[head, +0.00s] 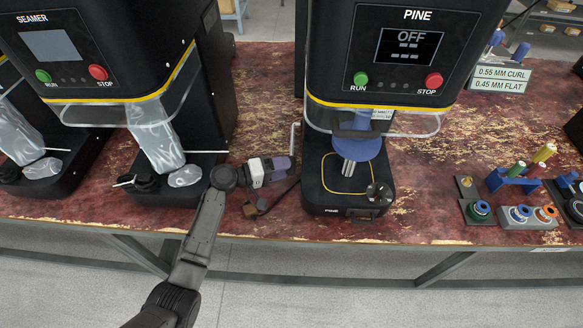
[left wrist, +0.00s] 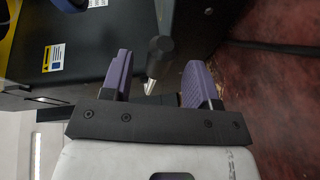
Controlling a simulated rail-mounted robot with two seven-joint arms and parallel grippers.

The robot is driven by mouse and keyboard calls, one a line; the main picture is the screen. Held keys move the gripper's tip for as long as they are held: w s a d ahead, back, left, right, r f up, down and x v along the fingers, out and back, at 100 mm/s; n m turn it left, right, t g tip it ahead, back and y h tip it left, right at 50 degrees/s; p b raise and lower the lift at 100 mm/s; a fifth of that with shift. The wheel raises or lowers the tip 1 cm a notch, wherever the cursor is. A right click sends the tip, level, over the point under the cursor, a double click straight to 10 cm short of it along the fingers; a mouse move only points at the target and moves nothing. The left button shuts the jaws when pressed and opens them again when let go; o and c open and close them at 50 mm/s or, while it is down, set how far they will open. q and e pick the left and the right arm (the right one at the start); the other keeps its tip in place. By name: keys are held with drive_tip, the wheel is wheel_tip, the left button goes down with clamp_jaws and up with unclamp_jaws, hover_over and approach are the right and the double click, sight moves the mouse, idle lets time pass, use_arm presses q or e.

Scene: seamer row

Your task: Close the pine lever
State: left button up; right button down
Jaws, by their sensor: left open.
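The Pine machine (head: 405,60) stands right of centre in the head view, its display reading OFF. A thin pale bent rod (head: 293,139) shows at its left side. My left gripper (head: 284,164) is beside the left edge of the machine's black base, its purple fingers pointing towards it. In the left wrist view the fingers (left wrist: 160,75) are apart, with a dark rod with a bright metal tip (left wrist: 153,68) showing between or beyond them. No contact is visible. I cannot tell whether this rod is the pine lever. My right gripper is not in view.
A Seamer machine (head: 75,50) stands to the left. Spools and holders (head: 520,214) stand at the right.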

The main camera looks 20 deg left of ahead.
use_arm(q)
drive_tip(key=shift+x, duration=1.65)
clamp_jaws()
